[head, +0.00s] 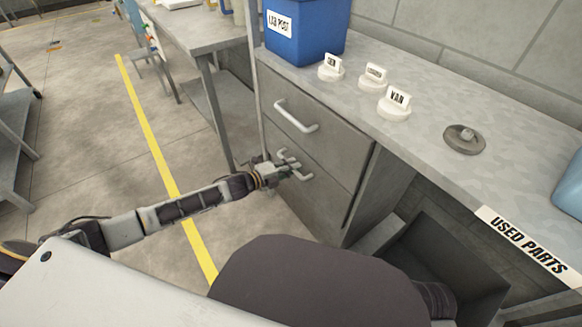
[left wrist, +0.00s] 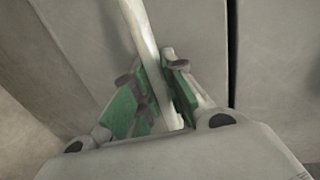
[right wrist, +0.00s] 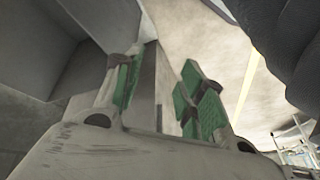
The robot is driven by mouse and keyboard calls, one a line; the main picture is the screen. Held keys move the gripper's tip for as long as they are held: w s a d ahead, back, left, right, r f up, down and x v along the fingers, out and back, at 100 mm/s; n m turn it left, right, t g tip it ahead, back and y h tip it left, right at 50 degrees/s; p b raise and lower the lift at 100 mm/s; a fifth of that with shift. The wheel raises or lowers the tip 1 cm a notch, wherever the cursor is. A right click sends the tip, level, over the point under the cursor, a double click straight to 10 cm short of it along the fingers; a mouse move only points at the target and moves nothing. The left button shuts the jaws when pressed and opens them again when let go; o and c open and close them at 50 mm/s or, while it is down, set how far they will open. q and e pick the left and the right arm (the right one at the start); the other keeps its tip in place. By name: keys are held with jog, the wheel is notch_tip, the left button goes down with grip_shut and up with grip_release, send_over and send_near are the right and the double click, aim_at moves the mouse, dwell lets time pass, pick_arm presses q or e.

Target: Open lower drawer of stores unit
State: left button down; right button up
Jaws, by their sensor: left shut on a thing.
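The grey stores unit (head: 365,150) stands under the worktop, with two drawers one above the other. The lower drawer (head: 318,205) looks about flush with the upper drawer (head: 335,135). My left gripper (head: 287,168) is at the lower drawer's pale bar handle (head: 306,176). In the left wrist view, the green pads of this gripper (left wrist: 158,88) are shut on the handle (left wrist: 140,30), one finger on each side. My right gripper (right wrist: 157,90) shows only in its wrist view, open, with nothing seen between its pads.
The upper drawer has its own handle (head: 297,118). On the worktop (head: 440,100) stand a blue bin (head: 305,35), several white labelled pieces and a grey disc (head: 463,139). A dark open bin (head: 450,255) is below at right. Floor left of the drawers is mostly clear.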

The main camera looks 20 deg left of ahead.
pick_arm(q)
jog(key=shift+s+a, duration=0.1)
pick_arm(e)
jog(key=shift+r, duration=0.1)
pick_arm(q)
jog(key=f+p+v, duration=0.2)
jog(key=p+v, duration=0.3)
jog(key=v, duration=0.6)
jog(key=s+f+p+v, duration=0.1)
jog(key=f+p+v, duration=0.2)
jog(key=v, duration=0.9)
jog(key=shift+s+a+p, duration=0.25)
jog(key=shift+a+p, duration=0.15)
jog(key=shift+p, duration=1.4)
pick_arm(e)
jog(key=s+d+f+g+h, duration=0.1)
jog(key=d+f, duration=0.1)
jog(key=f, duration=0.6)
jog(key=s+d+f, duration=0.1)
jog(key=d+f, duration=0.2)
jog(key=f, duration=0.5)
jog(key=shift+s+g+h, duration=0.35)
jog(key=shift+g+h, duration=0.05)
jog(key=shift+f, duration=0.1)
pick_arm(q)
jog(key=c, duration=1.5)
grip_release()
jog(key=shift+o, duration=0.2)
